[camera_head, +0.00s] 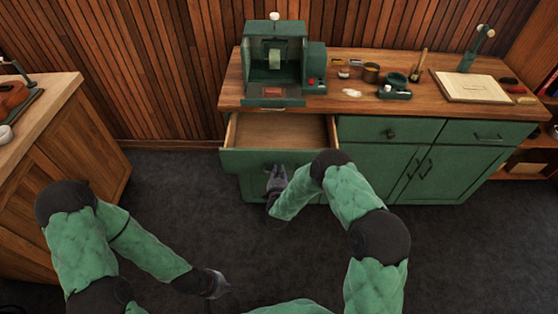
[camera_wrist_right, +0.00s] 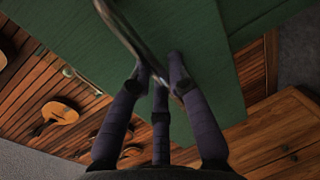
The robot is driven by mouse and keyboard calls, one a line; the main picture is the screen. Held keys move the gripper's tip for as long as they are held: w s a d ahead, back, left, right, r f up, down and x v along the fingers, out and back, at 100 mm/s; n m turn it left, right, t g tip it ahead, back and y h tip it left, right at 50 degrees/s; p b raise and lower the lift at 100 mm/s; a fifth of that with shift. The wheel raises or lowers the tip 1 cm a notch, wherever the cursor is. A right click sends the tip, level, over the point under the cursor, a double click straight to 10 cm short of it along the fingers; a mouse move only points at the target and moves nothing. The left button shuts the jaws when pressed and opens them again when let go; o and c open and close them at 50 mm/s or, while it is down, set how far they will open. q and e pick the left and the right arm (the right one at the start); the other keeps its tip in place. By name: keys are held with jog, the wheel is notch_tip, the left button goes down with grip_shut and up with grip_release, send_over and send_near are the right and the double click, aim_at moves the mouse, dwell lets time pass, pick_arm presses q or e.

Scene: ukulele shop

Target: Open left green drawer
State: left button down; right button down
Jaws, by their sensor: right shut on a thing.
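The left green drawer (camera_head: 245,160) is pulled out from the cabinet, and its bare wooden inside shows empty in the head view. My right gripper (camera_head: 276,172) is at the drawer's front panel. In the right wrist view my right gripper (camera_wrist_right: 160,82) is shut on the dark drawer handle (camera_wrist_right: 124,32), with the green panel (camera_wrist_right: 200,90) behind it. In the head view the handle is mostly hidden by the fingers. My left gripper (camera_head: 218,286) hangs low over the dark floor, away from the cabinet; its finger opening is unclear.
A green machine (camera_head: 275,60) stands on the wooden countertop (camera_head: 340,98) above the drawer. A closed drawer (camera_head: 375,130) and cabinet doors (camera_head: 380,172) are to its right. A wooden counter (camera_head: 75,160) stands at the left. Dark floor (camera_head: 180,185) is clear between them.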

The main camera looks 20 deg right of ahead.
jog(key=v, duration=0.3)
jog(key=f+v, duration=0.1)
jog(key=v, duration=0.1)
jog(key=shift+s+a+p, duration=0.15)
jog(key=shift+s+p, duration=0.25)
jog(key=shift+s, duration=0.1)
jog(key=c, duration=1.2)
grip_release()
jog(key=shift+o, duration=0.2)
jog(key=v, duration=1.2)
jog(key=shift+w+f, duration=0.1)
jog(key=shift+f, duration=0.1)
